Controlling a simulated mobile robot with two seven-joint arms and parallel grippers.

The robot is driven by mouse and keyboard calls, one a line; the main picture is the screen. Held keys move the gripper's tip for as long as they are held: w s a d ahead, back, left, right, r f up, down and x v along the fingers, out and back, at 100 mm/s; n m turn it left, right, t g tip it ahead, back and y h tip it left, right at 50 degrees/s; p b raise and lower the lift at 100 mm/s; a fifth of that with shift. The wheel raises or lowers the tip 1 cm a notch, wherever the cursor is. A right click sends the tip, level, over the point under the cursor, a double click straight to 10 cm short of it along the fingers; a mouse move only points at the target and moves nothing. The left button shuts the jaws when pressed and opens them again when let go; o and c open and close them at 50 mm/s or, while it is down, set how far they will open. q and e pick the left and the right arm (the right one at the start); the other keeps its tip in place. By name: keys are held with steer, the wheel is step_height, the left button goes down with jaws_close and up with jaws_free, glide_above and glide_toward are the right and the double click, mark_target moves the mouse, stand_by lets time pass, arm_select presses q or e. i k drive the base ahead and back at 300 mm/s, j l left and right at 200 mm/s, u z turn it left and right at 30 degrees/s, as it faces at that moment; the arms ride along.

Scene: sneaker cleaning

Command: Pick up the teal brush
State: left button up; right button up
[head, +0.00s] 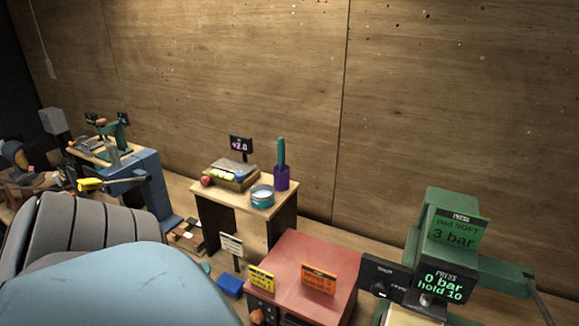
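A teal handle (281,153), which looks like the teal brush, stands upright in a purple holder (282,178). Its lower end is hidden inside the holder. The holder stands at the back right of a small wooden table (232,206) near the wall. Neither of my grippers is in view, so I cannot see their state or where they are relative to the brush.
A round teal tin (262,196) and a tray (231,176) share the small table with a display (240,144). A red cabinet (305,262) and a green press (449,240) stand in front and to the right. A blue machine (146,180) stands left.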

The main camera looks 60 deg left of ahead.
mark_target(281, 145)
steer(key=u, duration=1.8)
steer(key=k+j+z, duration=0.1)
steer(key=z, duration=0.3)
steer(key=k+j+z, duration=0.1)
steer(key=j+z, duration=0.3)
steer(key=k+z, duration=0.15)
steer(key=z, duration=0.2)
